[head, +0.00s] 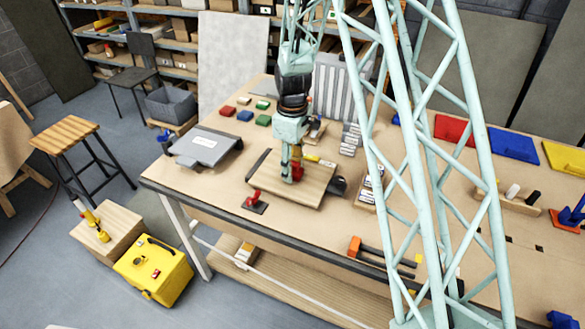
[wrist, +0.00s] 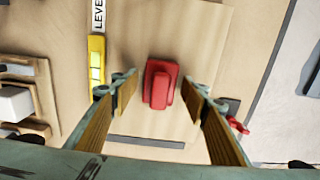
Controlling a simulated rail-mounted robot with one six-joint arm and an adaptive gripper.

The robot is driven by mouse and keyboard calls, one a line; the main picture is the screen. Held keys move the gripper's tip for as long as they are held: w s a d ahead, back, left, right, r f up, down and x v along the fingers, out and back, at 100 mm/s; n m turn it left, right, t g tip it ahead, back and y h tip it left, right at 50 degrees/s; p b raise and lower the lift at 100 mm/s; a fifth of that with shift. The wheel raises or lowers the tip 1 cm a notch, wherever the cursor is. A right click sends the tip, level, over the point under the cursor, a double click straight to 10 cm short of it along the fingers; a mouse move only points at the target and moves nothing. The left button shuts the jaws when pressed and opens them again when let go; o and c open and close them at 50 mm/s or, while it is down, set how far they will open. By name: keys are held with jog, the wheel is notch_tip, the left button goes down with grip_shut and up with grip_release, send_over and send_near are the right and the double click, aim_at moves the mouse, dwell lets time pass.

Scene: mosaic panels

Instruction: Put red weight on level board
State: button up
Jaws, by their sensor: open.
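The red weight (wrist: 161,84) shows in the wrist view over the pale wooden board (wrist: 205,40), between the two fingers of my gripper (wrist: 158,92). A gap shows on each side of it, so the fingers are open around it. A yellow level vial (wrist: 97,62) and a label reading "LEVEL" (wrist: 97,15) lie along the board's left side. In the head view, my gripper (head: 292,176) points down low over the board (head: 312,190). The red weight is mostly hidden there by the gripper.
Small coloured blocks (head: 244,115) lie behind.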

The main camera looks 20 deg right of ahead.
aim_at(293, 162)
jog(key=shift+r, duration=0.1)
notch_tip(293, 162, up, 11)
jog(key=shift+r, duration=0.5)
dwell(0.5)
dwell(0.7)
